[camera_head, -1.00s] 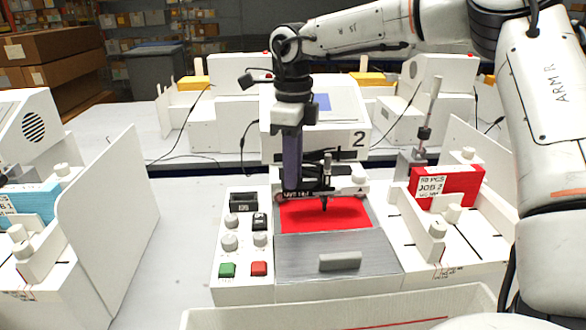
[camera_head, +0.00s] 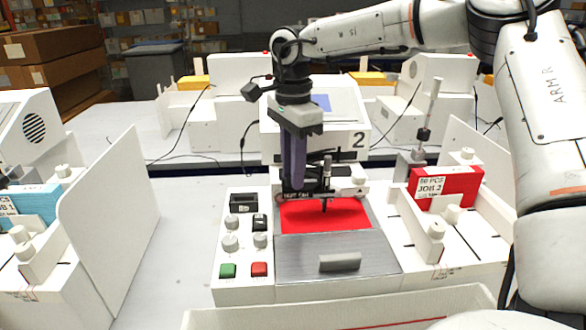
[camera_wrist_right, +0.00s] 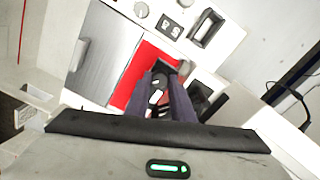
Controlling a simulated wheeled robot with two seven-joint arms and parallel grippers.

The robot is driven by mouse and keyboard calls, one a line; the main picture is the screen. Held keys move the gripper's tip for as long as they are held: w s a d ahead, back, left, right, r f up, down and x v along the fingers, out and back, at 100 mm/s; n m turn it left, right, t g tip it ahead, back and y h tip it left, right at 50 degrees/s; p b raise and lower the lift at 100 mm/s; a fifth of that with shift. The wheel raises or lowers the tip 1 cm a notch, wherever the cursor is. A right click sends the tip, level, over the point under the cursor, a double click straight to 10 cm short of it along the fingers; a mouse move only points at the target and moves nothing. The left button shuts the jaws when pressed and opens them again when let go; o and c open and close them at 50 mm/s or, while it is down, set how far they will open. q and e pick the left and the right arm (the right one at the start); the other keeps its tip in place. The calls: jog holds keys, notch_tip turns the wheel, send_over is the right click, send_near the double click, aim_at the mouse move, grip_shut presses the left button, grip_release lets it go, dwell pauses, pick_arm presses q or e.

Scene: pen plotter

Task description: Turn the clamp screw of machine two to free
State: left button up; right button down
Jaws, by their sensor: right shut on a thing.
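Machine two (camera_head: 331,131), marked with a 2, stands in the middle of the head view. A red card (camera_head: 345,218) lies on its bed, with the pen holder (camera_head: 326,172) above it. My right gripper (camera_head: 295,188) points down at the left part of the pen carriage, beside the pen holder. Its dark fingers are shut on the clamp screw, a small pale part (camera_wrist_right: 157,97) between them in the wrist view. The fingers hide most of the screw and part of the label beneath. My left gripper is not in view.
The front panel has several knobs, a green button (camera_head: 227,270) and a red button (camera_head: 260,269). A red JOB 2 box (camera_head: 446,187) stands at the right. A white tray (camera_head: 340,308) lies in front. A white partition (camera_head: 108,205) stands at the left.

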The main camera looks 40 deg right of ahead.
jog(key=shift+n, duration=0.3)
jog(key=c, duration=1.5)
grip_release()
jog(key=shift+c, duration=0.2)
jog(key=shift+r, duration=0.15)
notch_tip(320, 180, up, 10)
